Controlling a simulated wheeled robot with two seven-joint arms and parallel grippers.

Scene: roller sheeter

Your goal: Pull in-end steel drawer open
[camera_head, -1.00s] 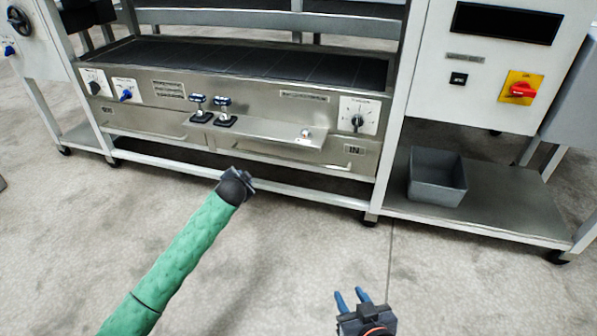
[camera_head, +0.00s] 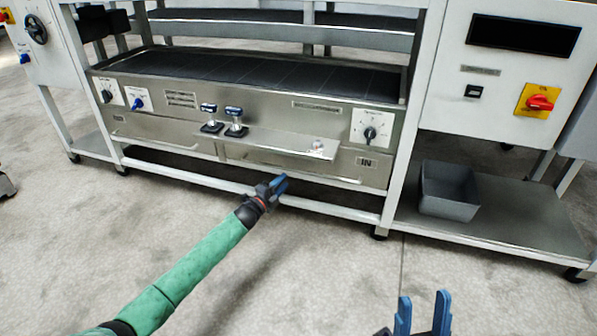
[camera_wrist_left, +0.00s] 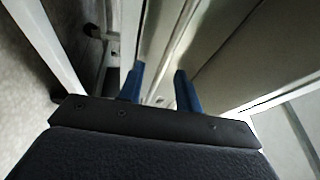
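The in-end steel drawer (camera_head: 300,168) is the right-hand low panel under the control panel, beside the IN label (camera_head: 366,162). It looks closed. My left gripper (camera_head: 283,184) is just in front of and below its lower edge in the head view. I cannot tell whether it touches. In the left wrist view, the blue fingers of my left gripper (camera_wrist_left: 160,88) are apart, with pale steel surfaces beyond them and no clear hold on anything. My right gripper (camera_head: 424,308) is at the bottom of the head view, its blue fingers apart and empty.
A white frame rail (camera_head: 330,209) runs below. A grey bin (camera_head: 449,190) sits on the lower right shelf. The floor in front is clear.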

